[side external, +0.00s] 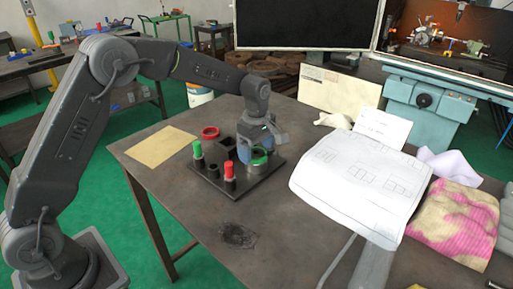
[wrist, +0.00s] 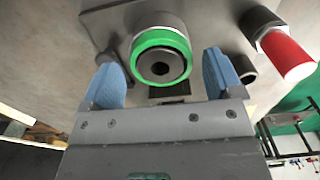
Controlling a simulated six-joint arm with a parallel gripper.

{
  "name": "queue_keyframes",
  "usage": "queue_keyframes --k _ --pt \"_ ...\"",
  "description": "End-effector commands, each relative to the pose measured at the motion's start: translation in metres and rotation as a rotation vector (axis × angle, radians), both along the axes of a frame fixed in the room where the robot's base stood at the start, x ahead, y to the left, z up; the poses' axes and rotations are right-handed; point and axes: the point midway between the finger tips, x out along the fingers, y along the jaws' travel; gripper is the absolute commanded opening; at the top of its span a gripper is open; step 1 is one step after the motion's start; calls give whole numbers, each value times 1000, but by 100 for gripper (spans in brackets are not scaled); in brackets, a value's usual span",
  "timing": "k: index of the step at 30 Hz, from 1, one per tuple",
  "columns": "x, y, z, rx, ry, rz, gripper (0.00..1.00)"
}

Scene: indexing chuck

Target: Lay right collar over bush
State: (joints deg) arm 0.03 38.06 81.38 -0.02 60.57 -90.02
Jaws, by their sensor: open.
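A green ring-shaped collar (side external: 262,155) sits at the top of a silver cylinder at the right of the black plate (side external: 251,188). My gripper (wrist: 160,70) is open, with one blue finger on each side of the green collar. Gaps show between the fingers and the collar. In the side view the blue fingers (side external: 257,138) partly hide it.
A green-topped peg (side external: 197,150) and a red-topped peg (side external: 230,171) stand upright on the plate, among low black sockets. A tan sheet (side external: 161,146) lies left. A drawing sheet (side external: 350,185) and cloths (side external: 452,210) lie right. The front tabletop is mostly clear.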

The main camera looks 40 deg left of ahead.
Motion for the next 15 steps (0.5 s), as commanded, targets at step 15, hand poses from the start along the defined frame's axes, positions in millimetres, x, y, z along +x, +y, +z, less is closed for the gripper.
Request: queue_keyframes --k 15 --pt "1 0 64 0 -5 0 86"
